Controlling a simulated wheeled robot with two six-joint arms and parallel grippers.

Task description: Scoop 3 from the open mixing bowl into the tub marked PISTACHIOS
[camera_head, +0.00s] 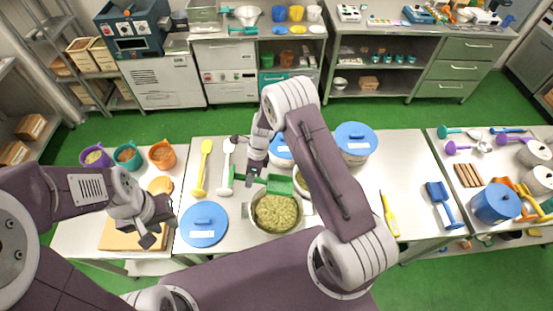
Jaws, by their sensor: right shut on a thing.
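An open steel mixing bowl (253,222) holds a yellow-green lumpy mass (277,213) and stands near the front of the middle table. My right gripper (253,179) is shut on a green scoop (279,184), held over the bowl's far rim. I cannot tell whether the scoop is loaded. A second open container (302,190) just right of the scoop is mostly hidden by my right arm. Two lidded tubs (355,146) (281,158) stand behind; no label is readable, so I cannot tell which is marked PISTACHIOS. My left gripper (152,236) looks open and empty above a board.
A blue lid (204,222) lies left of the bowl. Yellow (203,168) and white (226,165) spatulas lie behind it. Purple (95,157), teal (127,155) and orange (162,154) cups stand at the left. A yellow spatula (389,214) lies right, with clear table around it.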

